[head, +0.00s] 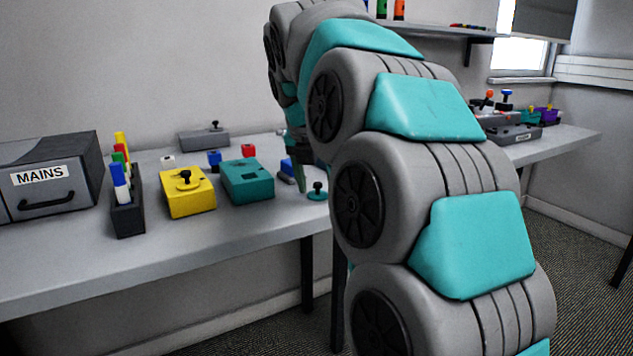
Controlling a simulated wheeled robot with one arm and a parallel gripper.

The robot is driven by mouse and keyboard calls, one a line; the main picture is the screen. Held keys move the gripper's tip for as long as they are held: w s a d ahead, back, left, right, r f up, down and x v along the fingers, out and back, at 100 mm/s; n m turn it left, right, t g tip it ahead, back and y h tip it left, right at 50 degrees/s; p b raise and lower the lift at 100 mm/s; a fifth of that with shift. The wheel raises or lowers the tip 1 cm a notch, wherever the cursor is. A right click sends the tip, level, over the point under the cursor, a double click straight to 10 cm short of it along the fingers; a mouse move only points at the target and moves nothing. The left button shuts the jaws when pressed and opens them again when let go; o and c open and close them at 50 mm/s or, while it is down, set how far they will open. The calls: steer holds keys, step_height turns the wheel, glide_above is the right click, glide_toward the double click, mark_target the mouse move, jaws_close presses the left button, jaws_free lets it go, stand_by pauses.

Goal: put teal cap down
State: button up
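The teal cap (318,195), a flat disc with a black knob, appears to rest on the grey table near its front edge, just left of my arm. To its left is a teal box (247,181) with a dark opening on top. My arm fills the middle and right of the view, and its far end reaches down over the table just behind the cap. No contact with the cap shows.
A yellow box (187,193) with a black-knobbed yellow cap stands left of the teal box. Further left are a dark holder (127,220) with coloured pieces and a grey MAINS drawer unit (52,176). Small red, blue and white blocks lie behind. Bare table shows in front of the boxes.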

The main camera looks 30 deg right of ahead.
steer(key=shift+o, duration=0.9)
steer(key=p+v, duration=0.2)
steer(key=v, duration=1)
steer(key=shift+d, duration=0.2)
steer(key=shift+w+a+r, duration=0.1)
